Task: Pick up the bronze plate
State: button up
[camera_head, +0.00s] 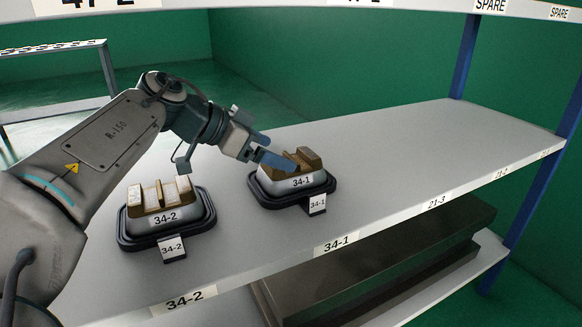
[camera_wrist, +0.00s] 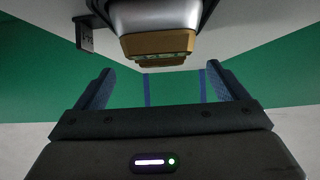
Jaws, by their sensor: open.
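Bronze plates (camera_head: 309,156) stand in the foil tray labelled 34-1 (camera_head: 325,180) on the shelf. In the wrist view, a bronze plate (camera_wrist: 160,43) shows near the top centre, with another bronze edge below it and the tray (camera_wrist: 155,14) behind. My gripper (camera_head: 280,152) has blue fingers and is open. In the head view its fingers overlap the left part of the bronze plates and hide some of them. In the wrist view the space between the fingers (camera_wrist: 165,85) is empty, and the plates appear beyond the fingertips.
The shelf (camera_head: 430,150) is clear to the right. A blue post (camera_head: 465,60) stands at the back right.

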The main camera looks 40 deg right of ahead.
aim_at(285, 154)
jog(key=b+x, duration=0.1)
jog(key=x, duration=0.3)
jog(key=shift+r, duration=0.15)
jog(key=c, duration=1.4)
notch_tip(285, 154, up, 4)
jog(key=shift+f+p, duration=0.2)
jog(key=shift+p, duration=0.75)
jog(key=s+a+p, duration=0.1)
jog(key=s, duration=0.4)
jog(key=s+a+p, duration=0.1)
jog(key=s, duration=0.5)
jog(key=s+a+p, duration=0.1)
jog(key=s+a, duration=0.1)
jog(key=s, duration=0.4)
jog(key=shift+s, duration=0.25)
